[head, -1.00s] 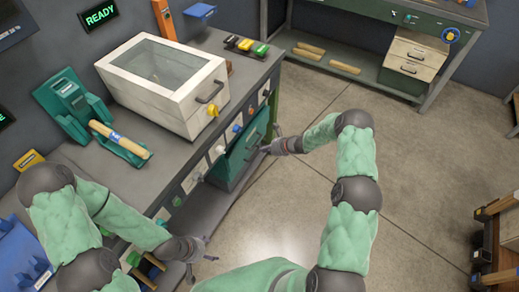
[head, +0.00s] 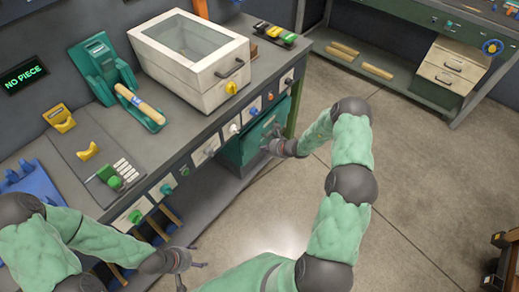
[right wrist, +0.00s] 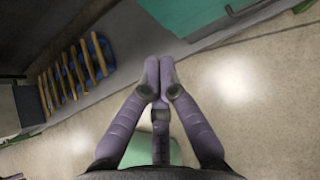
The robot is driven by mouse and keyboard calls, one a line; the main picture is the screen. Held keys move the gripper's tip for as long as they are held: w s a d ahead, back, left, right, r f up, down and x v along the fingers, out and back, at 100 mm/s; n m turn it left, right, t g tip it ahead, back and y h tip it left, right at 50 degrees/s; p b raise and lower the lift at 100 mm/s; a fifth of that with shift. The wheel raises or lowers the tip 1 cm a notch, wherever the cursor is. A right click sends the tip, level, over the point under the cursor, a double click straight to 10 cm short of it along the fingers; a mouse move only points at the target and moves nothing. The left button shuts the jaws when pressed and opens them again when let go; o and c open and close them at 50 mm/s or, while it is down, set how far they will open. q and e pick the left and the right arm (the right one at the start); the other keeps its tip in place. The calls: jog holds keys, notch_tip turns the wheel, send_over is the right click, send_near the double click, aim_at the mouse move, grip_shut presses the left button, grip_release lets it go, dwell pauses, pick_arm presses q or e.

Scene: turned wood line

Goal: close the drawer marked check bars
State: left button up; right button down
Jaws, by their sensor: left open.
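A teal drawer unit (head: 243,146) with a handle sits under the long workbench; its top edge also shows in the right wrist view (right wrist: 185,12). Its label is too small to read, and how far it stands out is hard to tell. My right gripper (head: 268,143) is beside its front at the right in the head view. In the right wrist view its fingers (right wrist: 158,75) are together with nothing visible between them. My left gripper (head: 192,274) is open and empty, low in front of the bench.
The workbench (head: 200,137) carries a glass-topped box (head: 190,65), a teal cradle with a wooden piece (head: 140,104) and a control panel. Knobs line its front edge. Blue racks with wooden bars (right wrist: 72,72) are below. The floor (head: 310,210) between the benches is clear.

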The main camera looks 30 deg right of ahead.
jog(key=b+x, duration=0.1)
jog(key=x, duration=0.2)
jog(key=w+r+b+x, duration=0.1)
jog(key=x, duration=0.3)
jog(key=r+b+x, duration=0.1)
jog(key=b+x, duration=0.1)
jog(key=x, duration=0.1)
jog(key=shift+w+a+f, duration=0.25)
jog(key=shift+w+a, duration=0.15)
